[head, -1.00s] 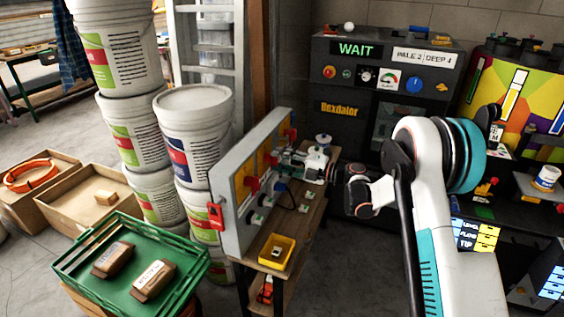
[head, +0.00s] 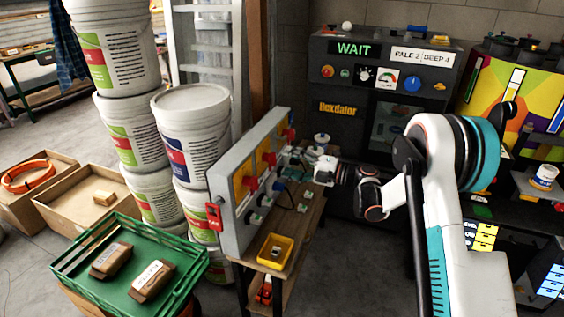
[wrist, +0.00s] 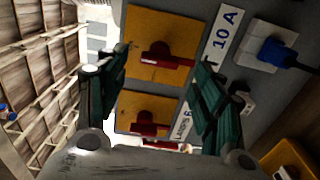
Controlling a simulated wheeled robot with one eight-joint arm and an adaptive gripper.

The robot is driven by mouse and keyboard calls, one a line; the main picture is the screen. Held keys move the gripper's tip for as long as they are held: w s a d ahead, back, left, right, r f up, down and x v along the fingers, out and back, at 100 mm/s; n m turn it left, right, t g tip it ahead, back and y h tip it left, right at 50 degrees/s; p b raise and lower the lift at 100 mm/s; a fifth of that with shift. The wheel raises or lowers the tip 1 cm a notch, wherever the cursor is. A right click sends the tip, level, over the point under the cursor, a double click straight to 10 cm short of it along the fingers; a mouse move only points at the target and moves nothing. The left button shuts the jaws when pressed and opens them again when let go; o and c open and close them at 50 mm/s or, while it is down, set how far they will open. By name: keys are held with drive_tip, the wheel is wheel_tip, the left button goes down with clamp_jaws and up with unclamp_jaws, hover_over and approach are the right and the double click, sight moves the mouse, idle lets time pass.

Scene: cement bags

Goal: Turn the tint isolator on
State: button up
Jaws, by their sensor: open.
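A grey isolator panel (head: 226,190) stands on a wooden bench, with yellow plates and red handles along its face. In the wrist view, an upper red handle (wrist: 165,57) lies across its yellow plate, and a lower red handle (wrist: 150,124) sits on a second plate (wrist: 128,107). A white "10 A" label (wrist: 222,35) is beside the upper plate. I cannot read which isolator is the tint one. My gripper (wrist: 163,68) is open and empty, its dark green fingers on either side of the plates. In the head view my gripper (head: 302,165) is at the panel's far end, its fingertips hard to make out.
A blue plug (wrist: 278,52) sits in a white socket right of the label. A yellow tray (head: 288,241) is on the bench front. White buckets (head: 190,120) are stacked behind the panel. A green crate (head: 190,283) stands front left. A dark machine (head: 340,85) reads "WAIT".

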drive_tip(key=v, duration=0.8)
drive_tip(key=shift+d, duration=0.15)
wheel_tip(320, 180, up, 14)
drive_tip(key=w+d+m+t+h, duration=0.1)
drive_tip(key=w+d+m+t, duration=0.1)
drive_tip(key=w+m+t, duration=0.3)
drive_tip(key=s+d+r+m+t+h, duration=0.4)
drive_tip(key=d+r+m+t+h, duration=0.15)
drive_tip(key=r+m, duration=0.25)
drive_tip(key=s+d+r+m+t+h, duration=0.3)
drive_tip(key=d+r+m+t+h, duration=0.15)
drive_tip(key=r+m+h, duration=0.35)
drive_tip(key=s+d+f+m+g+h, duration=0.2)
drive_tip(key=s+f+m+g, duration=0.35)
drive_tip(key=s, duration=0.65)
drive_tip(key=s+d+f+m+g+h, duration=0.2)
drive_tip(key=s+f+m+g+h, duration=0.3)
drive_tip(key=s, duration=0.7)
drive_tip(key=s+a+f+g+y, duration=0.3)
drive_tip(key=s+f, duration=0.7)
drive_tip(key=s, duration=0.4)
drive_tip(key=shift+a+f+g+y, duration=0.35)
drive_tip(key=shift+a+y, duration=0.4)
drive_tip(key=shift+a, duration=0.1)
